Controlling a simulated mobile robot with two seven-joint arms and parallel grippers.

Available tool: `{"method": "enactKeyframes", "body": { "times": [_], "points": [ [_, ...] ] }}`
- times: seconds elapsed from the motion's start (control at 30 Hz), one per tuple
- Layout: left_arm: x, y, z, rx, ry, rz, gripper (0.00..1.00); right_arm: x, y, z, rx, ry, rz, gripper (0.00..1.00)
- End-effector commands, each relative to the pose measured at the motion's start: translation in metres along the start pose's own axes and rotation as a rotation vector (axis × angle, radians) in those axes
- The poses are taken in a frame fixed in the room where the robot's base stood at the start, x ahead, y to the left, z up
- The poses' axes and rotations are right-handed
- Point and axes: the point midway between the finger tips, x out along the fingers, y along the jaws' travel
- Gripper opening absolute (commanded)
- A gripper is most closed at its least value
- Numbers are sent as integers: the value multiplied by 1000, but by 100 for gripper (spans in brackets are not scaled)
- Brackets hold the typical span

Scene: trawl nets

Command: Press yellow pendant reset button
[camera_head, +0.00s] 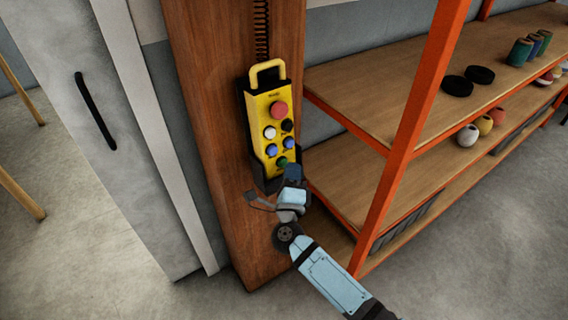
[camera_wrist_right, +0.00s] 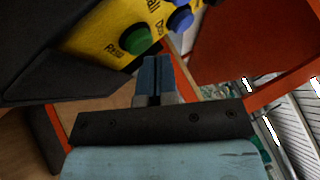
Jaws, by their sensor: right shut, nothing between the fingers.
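A yellow pendant (camera_head: 262,115) hangs upright in a dark holder on a wooden post. It has a large red button at the top, with white, black and blue buttons below it. A green button (camera_head: 281,162) sits near its lower end. In the right wrist view the green button (camera_wrist_right: 136,39) has lettering beside it that seems to begin "Rese". My right gripper (camera_head: 293,170) is shut and empty, just beside the lower right of the pendant. In the right wrist view its fingertips (camera_wrist_right: 155,62) are below and right of the green button and appear apart from it. My left gripper is not in view.
The wooden post (camera_head: 196,90) carries the pendant. An orange-framed shelf (camera_head: 415,100) stands close on the right, with dark discs (camera_head: 470,80) and several spools on its boards. A grey door (camera_head: 100,130) with a black handle is at left. The floor at front left is clear.

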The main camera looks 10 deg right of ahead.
Motion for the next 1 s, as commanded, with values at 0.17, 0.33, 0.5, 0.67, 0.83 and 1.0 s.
{"method": "enactKeyframes", "body": {
  "times": [0.17,0.33,0.5,0.67,0.83,1.0],
  "points": [
    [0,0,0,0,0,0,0,0,0,0,0,0,0,0],
    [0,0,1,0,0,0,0,1,1,1,0,0,0,0],
    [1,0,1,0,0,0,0,2,2,2,0,0,0,0],
    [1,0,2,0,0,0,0,4,3,3,0,0,0,0],
    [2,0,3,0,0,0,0,5,4,4,0,0,0,0],
    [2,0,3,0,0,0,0,6,4,5,0,-1,0,0]
  ]
}}
